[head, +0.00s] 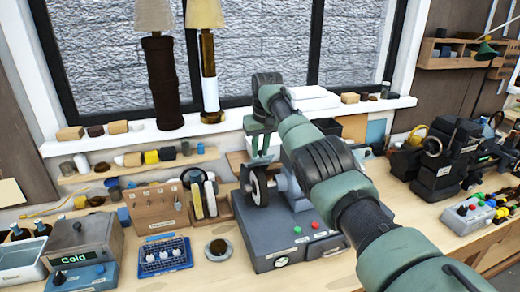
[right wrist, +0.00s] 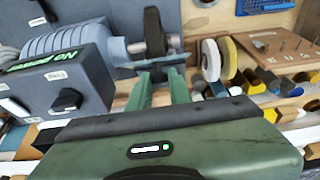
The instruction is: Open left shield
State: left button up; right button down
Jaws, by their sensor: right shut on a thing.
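A bench grinder stands on a grey base (head: 285,240) with a red and a green button. Its dark left wheel (head: 256,185) faces the left front and also shows in the right wrist view (right wrist: 154,32). My right gripper (head: 260,158) reaches down just above and behind that wheel. In the right wrist view its green fingers (right wrist: 160,72) are shut on a small grey piece by the wheel, which looks like the left shield (right wrist: 158,62). The fingers hide much of it, so its angle is unclear. My left gripper is not in view.
Spare wheels (head: 203,195) and a wooden peg board (head: 158,208) stand left of the grinder. A blue tray (head: 163,256) and a grey box marked Cold (head: 85,245) are further left. Black machines (head: 440,160) stand at right. My right arm covers the bench right of the grinder.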

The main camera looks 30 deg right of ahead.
aim_at(262, 158)
jog(key=c, duration=1.3)
grip_release()
jog(key=shift+w, duration=0.1)
jog(key=shift+c, duration=0.2)
jog(key=shift+r, duration=0.1)
jog(key=shift+r+b, duration=0.3)
jog(key=shift+b, duration=0.1)
jog(key=b+v, duration=0.2)
jog(key=v, duration=0.5)
jog(key=shift+a, duration=0.1)
jog(key=shift+f, duration=0.1)
